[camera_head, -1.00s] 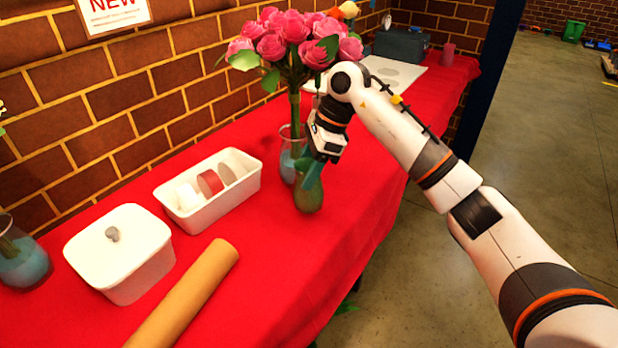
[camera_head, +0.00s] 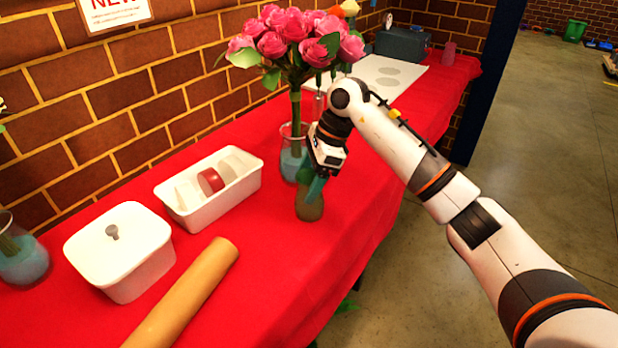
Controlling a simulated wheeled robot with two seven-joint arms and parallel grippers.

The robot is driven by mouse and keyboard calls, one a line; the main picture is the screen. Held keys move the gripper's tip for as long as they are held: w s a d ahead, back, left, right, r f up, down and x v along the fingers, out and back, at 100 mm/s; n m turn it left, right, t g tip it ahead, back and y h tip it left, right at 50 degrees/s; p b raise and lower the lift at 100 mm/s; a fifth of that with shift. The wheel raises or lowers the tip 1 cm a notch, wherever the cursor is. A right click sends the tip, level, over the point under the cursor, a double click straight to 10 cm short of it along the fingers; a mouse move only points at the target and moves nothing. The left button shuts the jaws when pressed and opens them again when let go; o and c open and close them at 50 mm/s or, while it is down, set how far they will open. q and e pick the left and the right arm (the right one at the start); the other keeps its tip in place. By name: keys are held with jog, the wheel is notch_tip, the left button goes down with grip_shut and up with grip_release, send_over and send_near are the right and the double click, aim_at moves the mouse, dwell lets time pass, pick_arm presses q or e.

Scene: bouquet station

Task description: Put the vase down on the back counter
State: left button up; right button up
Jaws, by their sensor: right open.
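A small green-brown glass vase (camera_head: 309,209) stands upright on the red-covered counter (camera_head: 268,262). My right gripper (camera_head: 314,187) is just above and around its upper part, with its teal fingers pointing down. The fingers are open; whether they touch the vase is hard to see. The gripper hides the vase's rim. Behind it a clear vase (camera_head: 290,164) with blue-tinted water holds pink roses (camera_head: 290,42). My left gripper is not in view.
A white open bin (camera_head: 218,205) with ribbon rolls, a white lidded box (camera_head: 118,262) and a brown paper roll (camera_head: 185,292) lie to the left. Another vase (camera_head: 22,262) stands at the far left. A brick wall (camera_head: 125,110) bounds the back. Bare cloth lies front right.

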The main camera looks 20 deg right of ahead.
jog(key=shift+r, duration=0.1)
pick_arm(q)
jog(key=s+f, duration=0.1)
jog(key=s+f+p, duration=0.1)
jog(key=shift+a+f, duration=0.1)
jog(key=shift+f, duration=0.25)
pick_arm(e)
jog(key=v, duration=1.2)
